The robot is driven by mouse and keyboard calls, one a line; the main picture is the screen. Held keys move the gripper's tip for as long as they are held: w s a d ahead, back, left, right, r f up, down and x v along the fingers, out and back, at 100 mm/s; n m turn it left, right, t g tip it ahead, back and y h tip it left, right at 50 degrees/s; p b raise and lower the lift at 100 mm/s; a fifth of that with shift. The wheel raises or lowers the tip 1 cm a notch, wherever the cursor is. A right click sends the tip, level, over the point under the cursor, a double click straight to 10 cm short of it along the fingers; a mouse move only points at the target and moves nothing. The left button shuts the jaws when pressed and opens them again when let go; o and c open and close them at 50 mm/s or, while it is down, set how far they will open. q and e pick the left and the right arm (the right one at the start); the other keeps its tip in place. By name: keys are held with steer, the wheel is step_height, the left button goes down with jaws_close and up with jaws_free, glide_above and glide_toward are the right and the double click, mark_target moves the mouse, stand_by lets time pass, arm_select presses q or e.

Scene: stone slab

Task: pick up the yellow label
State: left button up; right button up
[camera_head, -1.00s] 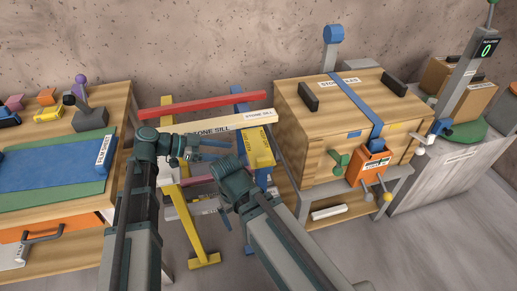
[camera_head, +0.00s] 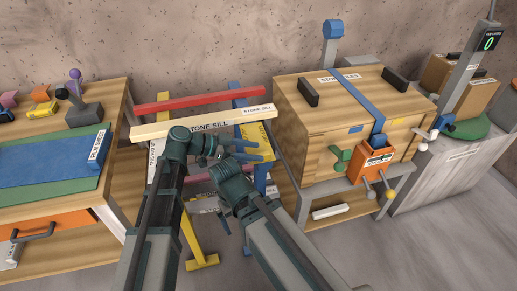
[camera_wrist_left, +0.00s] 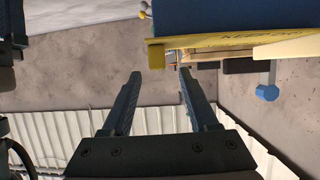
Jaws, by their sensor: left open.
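The yellow label (camera_head: 256,132) is at the right end of the pale stone sill (camera_head: 206,122), by the blue trestle, partly hidden by my left gripper. In the left wrist view a yellow strip with dark lettering (camera_wrist_left: 230,42) crosses the top, just beyond the fingertips. My left gripper (camera_head: 268,151) is open and empty, its fingers pointing right in front of the label. Its two fingers show in the left wrist view (camera_wrist_left: 160,72) with a gap between them. My right gripper (camera_head: 224,222) is below, mostly behind its own arm; its jaws are unclear.
A red bar (camera_head: 200,101) lies behind the sill. A wooden crate (camera_head: 330,125) with a blue strap and an orange box (camera_head: 374,163) stands close on the right. A workbench (camera_head: 60,205) with a blue mat is on the left. A yellow trestle leg (camera_head: 200,245) stands below.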

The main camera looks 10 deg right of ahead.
mark_target(262, 153)
arm_select(q)
steer(key=x, duration=0.1)
steer(key=b+x, duration=0.1)
steer(key=x, duration=0.1)
steer(key=shift+a+f, duration=0.15)
steer(key=shift+f, duration=0.1)
steer(key=shift+d, duration=0.4)
jaws_close()
